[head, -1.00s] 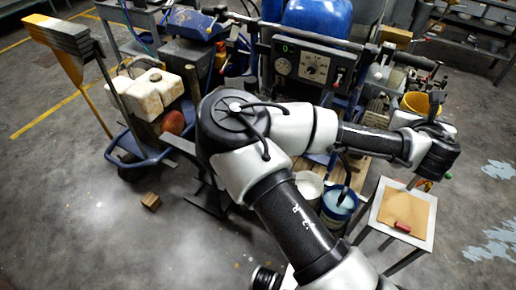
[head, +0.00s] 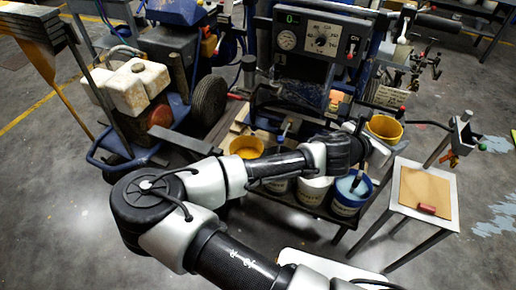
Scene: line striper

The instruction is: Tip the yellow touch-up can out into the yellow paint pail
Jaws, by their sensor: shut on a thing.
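The yellow touch-up can (head: 385,128) is right of centre in the head view, its open top facing up toward the camera. My gripper (head: 374,143) is shut on it, at the end of my arm, which reaches across to the right. The fingers are mostly hidden behind the wrist. The can looks roughly upright; its contents are not clear. The yellow paint pail (head: 246,147) stands on the low shelf of the striper, to the left of the can and behind my forearm. Its yellow inside shows; my arm covers its lower part.
A white pail (head: 314,190) and a blue pail (head: 346,202) with pale blue paint and a brush stand right of the yellow pail. A small side table (head: 440,215) holds a brown sheet and red block. The striper's control panel (head: 318,45) rises behind.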

